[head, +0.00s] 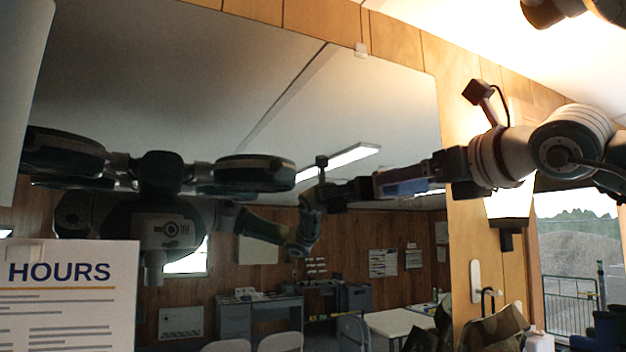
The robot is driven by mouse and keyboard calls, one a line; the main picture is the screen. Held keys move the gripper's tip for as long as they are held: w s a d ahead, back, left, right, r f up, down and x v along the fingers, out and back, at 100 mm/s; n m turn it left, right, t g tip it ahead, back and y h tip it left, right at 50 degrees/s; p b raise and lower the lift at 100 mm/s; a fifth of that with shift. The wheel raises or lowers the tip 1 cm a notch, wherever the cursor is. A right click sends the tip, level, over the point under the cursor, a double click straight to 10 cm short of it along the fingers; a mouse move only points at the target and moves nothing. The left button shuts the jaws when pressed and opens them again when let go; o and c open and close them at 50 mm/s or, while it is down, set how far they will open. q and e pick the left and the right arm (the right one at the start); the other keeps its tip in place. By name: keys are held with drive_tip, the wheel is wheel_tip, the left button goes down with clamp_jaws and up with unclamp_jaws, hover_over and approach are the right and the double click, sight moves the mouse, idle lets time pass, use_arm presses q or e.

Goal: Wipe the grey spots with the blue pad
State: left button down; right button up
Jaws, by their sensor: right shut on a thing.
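A large mirror (300,95) fills most of the view on the wood-panelled wall. My right gripper (424,177) reaches in from the right at the mirror's right part. It is shut on the blue pad (408,187), which shows as a small blue block at the mirror. The pad and its reflection run together, so I cannot tell whether it touches the glass. The gripper's reflection shows just left of it. I cannot make out any grey spots on the glass. My left gripper is not directly in view.
An opening hours sign (70,300) stands at the lower left, in front of the mirror. A bag (492,328) and a white bottle (540,342) are at the lower right, near the window (580,245). The desks, chairs and robot in the mirror are reflections.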

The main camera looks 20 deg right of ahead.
drive_tip(key=shift+w+p, duration=0.3)
drive_tip(key=shift+w, duration=0.55)
